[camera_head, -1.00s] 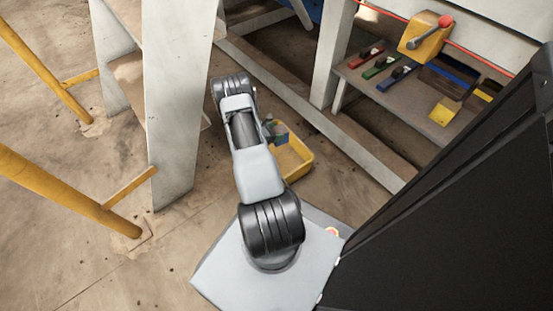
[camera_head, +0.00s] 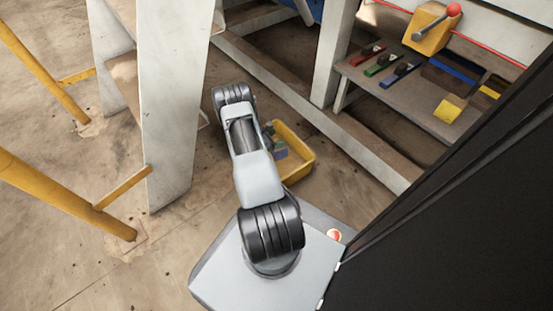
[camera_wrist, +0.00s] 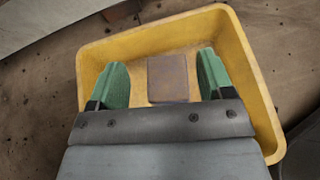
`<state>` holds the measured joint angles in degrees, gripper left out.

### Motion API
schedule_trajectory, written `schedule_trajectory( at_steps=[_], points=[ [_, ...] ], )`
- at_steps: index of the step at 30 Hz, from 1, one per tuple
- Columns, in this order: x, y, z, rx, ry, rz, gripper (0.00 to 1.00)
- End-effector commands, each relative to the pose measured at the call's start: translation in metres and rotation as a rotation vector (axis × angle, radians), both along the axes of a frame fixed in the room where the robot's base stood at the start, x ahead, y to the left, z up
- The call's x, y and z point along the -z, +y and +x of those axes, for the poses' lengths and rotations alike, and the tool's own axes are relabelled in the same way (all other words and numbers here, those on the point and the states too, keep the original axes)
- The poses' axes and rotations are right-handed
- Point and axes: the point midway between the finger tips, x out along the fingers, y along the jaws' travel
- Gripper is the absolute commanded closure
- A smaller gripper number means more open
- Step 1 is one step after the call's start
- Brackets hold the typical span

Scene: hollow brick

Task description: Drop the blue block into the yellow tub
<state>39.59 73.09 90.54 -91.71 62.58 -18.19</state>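The yellow tub (camera_head: 308,163) stands on the floor just beyond my base, partly hidden by my arm. It also fills much of the wrist view (camera_wrist: 250,75). My gripper (camera_wrist: 162,63) is over the tub, its two green fingers wide apart. A square-faced block (camera_wrist: 168,79) shows between the fingers with a clear gap on each side, within the tub's outline. It looks dull brownish-mauve in the wrist view. A small bluish-grey shape (camera_head: 280,151) shows inside the tub in the head view; I take it for the same block. Its exact height is hard to tell.
A white upright (camera_head: 170,110) stands close left of my arm, and yellow rails (camera_head: 60,195) are further left. A low beam (camera_head: 330,130) runs behind the tub. A shelf (camera_head: 422,112) with coloured items is at the right. Open floor lies at the lower left.

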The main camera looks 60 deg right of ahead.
Motion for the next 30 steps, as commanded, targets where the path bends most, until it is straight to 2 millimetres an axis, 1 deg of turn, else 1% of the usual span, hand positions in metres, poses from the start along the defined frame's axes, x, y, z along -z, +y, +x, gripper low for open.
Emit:
schedule_trajectory(
  at_steps=[1, 6, 13, 16, 20, 30],
  points=[
    [0.0, 0.0, 0.0, 0.0, 0.0, 0.0, 0.21],
    [0.0, 0.0, 0.0, 0.0, 0.0, 0.0, 0.07],
    [0.0, 0.001, 0.0, 0.0, 0.0, 0.001, 0.07],
    [-0.004, 0.006, 0.004, -0.002, 0.001, 0.002, 0.07],
    [-0.015, 0.021, 0.013, -0.004, 0.0, 0.0, 0.07],
    [-0.045, 0.075, 0.043, -0.004, 0.0, 0.0, 0.07]
  ],
)
